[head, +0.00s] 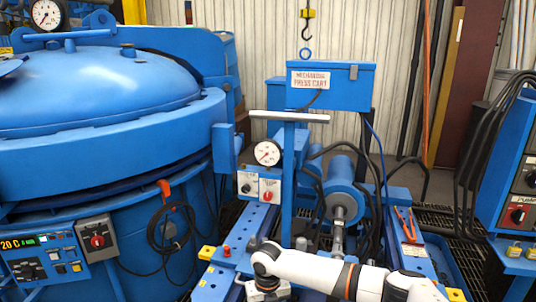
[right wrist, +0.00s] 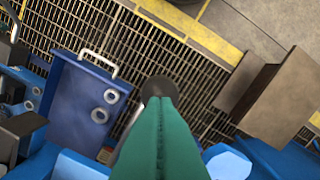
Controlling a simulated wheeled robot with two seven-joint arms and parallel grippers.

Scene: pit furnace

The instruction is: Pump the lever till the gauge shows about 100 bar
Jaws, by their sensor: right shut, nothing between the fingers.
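The mechanical press cart's dial gauge (head: 268,152) has a white face, left of the blue upright post. Its needle is too small to read surely. A pale horizontal bar (head: 290,117) crosses the top of that post like a T-handle; I cannot tell whether this is the pump lever. My right arm comes in from the lower right in the head view, with its wrist low in front of the cart. In the right wrist view my right gripper (right wrist: 157,92) is shut, its green fingers together and empty, above the cart and floor grating. My left gripper is out of view.
The big blue furnace (head: 100,90) with its own gauge (head: 47,14) fills the left. A blue sign box (head: 345,86) and a hanging hook (head: 306,30) are behind. Red-handled pliers (head: 406,225) lie on the right rail. A control cabinet (head: 515,180) stands at the right.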

